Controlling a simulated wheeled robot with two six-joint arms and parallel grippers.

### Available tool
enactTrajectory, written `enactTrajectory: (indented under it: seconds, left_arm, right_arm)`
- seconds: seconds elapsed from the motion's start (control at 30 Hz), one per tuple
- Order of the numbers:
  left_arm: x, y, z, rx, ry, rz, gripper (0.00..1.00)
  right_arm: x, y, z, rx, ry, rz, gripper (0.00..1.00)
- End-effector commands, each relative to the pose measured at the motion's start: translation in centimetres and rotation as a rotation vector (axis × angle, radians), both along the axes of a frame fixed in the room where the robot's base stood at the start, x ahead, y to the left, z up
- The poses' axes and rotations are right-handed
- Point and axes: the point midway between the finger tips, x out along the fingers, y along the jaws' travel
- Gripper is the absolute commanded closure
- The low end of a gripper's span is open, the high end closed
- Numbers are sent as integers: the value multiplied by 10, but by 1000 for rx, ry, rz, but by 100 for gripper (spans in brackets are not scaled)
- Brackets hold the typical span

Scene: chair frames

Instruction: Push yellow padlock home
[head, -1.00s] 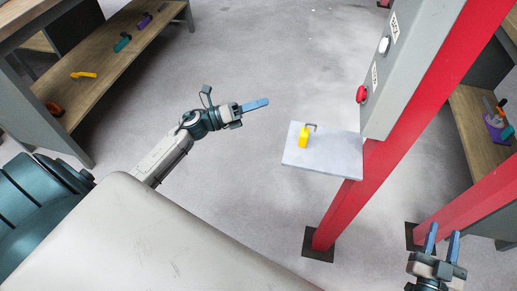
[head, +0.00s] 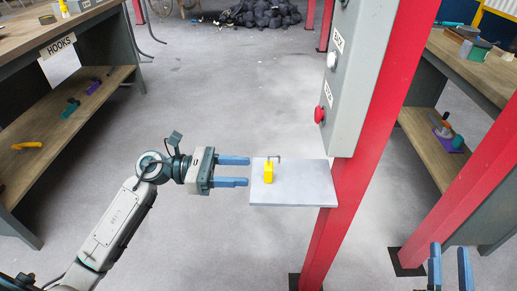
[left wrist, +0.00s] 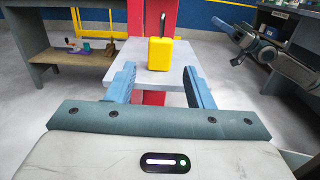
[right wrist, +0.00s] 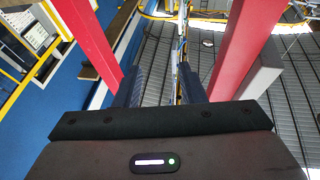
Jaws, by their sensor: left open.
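The yellow padlock (head: 268,173) stands on a small grey shelf plate (head: 300,190) fixed to a red post. Its grey shackle rises above the body and reaches to the right. The padlock also shows in the left wrist view (left wrist: 160,54), ahead of and between the fingers. My left gripper (head: 248,171) is open, with its fingertips at the plate's left edge, just left of the padlock and not around it. My right gripper (head: 449,268) is at the lower right of the head view, fingers apart and empty, far from the padlock. It points upward in its own wrist view (right wrist: 158,80).
A grey control box (head: 350,75) with a red button (head: 319,114) hangs on the red post (head: 375,125) above the plate. A workbench labelled HOOKS (head: 60,45) stands at left, another bench (head: 470,75) at right.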

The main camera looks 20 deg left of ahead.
Motion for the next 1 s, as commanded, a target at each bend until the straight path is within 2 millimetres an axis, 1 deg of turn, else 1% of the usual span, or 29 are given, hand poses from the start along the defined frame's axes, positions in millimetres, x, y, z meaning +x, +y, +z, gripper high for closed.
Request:
enactTrajectory:
  seconds: [0.23, 0.47, 0.67, 0.87, 1.0]
  left_arm:
    - [4, -14, 1, -4, 2, 0, 53]
    - [8, -28, 1, -4, 2, 0, 53]
    - [12, -40, 1, -2, 0, 1, 53]
    - [15, -52, 2, -3, 1, 1, 53]
    - [15, -51, 0, -1, 2, 1, 80]
  right_arm:
    - [-1, 2, -36, 14, 205, 8, 64]
    - [-8, 4, -70, 24, 387, 17, 64]
    - [-19, 6, -98, 34, 538, 27, 64]
    - [-35, 10, -124, 41, 689, 39, 64]
    - [-33, 9, -123, 40, 676, 38, 64]
